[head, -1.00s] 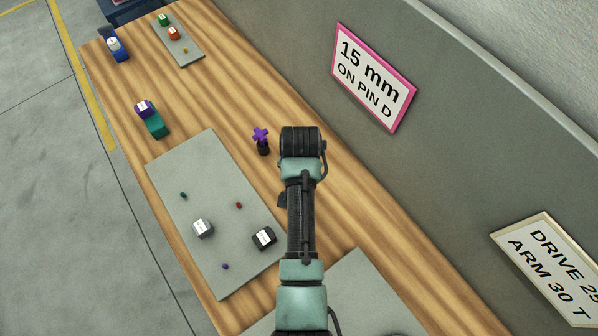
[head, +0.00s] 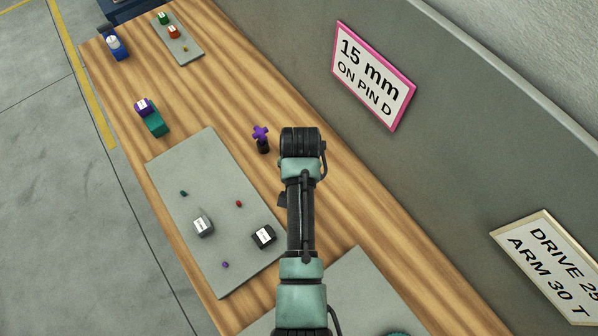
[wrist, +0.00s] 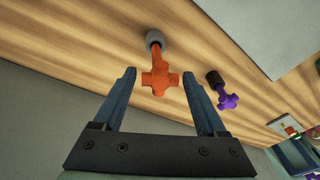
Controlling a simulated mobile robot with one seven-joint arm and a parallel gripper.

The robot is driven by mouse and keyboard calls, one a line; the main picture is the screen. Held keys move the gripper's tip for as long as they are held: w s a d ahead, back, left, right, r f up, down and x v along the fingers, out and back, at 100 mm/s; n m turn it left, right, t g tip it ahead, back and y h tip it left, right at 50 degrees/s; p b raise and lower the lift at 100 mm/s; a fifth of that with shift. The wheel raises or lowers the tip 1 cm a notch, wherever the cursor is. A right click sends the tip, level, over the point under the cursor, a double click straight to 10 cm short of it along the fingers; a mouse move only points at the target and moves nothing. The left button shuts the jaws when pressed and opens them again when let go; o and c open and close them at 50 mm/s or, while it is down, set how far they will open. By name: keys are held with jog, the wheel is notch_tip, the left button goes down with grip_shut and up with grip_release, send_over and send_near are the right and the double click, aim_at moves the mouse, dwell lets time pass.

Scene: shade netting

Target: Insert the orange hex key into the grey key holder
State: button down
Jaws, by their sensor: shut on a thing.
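The orange hex key (wrist: 160,80) has a cross-shaped head and shows in the wrist view between the two fingers of my gripper (wrist: 159,76), which is shut on it. Its shaft runs up the picture to the grey key holder (wrist: 154,37), a short round piece on the wooden table. The shaft's end overlaps the holder's mouth; I cannot tell how deep it sits. In the head view my arm hides the key, the holder and the fingers.
A purple key (head: 261,133) stands in a black holder (head: 263,148) beside my arm; it also shows at right in the wrist view. A grey board (head: 180,180) with small blocks lies to the left. A grey wall (head: 450,130) with signs runs along the right.

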jog(key=shift+f+b, duration=0.3)
jog(key=shift+f, duration=0.45)
dwell(0.7)
jog(key=shift+f+b, duration=0.55)
jog(key=shift+f, duration=0.2)
jog(key=shift+f, duration=0.2)
jog(key=shift+f+b, duration=0.3)
jog(key=shift+f, duration=0.05)
grip_release()
jog(key=b+v, duration=0.1)
jog(key=v, duration=1.2)
dwell(0.5)
